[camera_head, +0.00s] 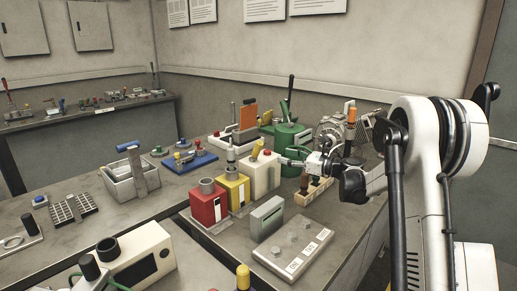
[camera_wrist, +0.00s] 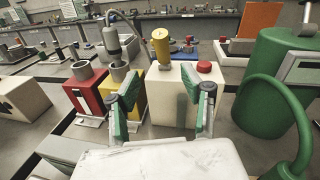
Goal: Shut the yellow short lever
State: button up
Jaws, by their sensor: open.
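The yellow short lever (camera_head: 257,147) stands up, slightly tilted, on top of a cream box (camera_head: 262,180) beside a red button (camera_head: 267,153). In the wrist view the lever (camera_wrist: 160,46) is a yellow cylinder near the middle, beyond my fingertips, with the red button (camera_wrist: 204,66) to its right. My gripper (camera_head: 285,161) is just right of the cream box in the head view. In the wrist view my gripper (camera_wrist: 160,88) is open and empty, its green-padded fingers spread in front of the box. The lever's base is only partly clear.
A yellow box (camera_head: 234,190) and a red box (camera_head: 208,206) with grey cylinders stand left of the cream box. A large green housing (camera_wrist: 270,85) with a curved green handle is close on the right. A grey block (camera_head: 266,218) sits in front.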

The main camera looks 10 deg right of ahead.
aim_at(257, 148)
jog(key=x, duration=1.3)
jog(key=shift+w+a, duration=0.15)
jog(key=shift+w, duration=0.2)
grip_shut()
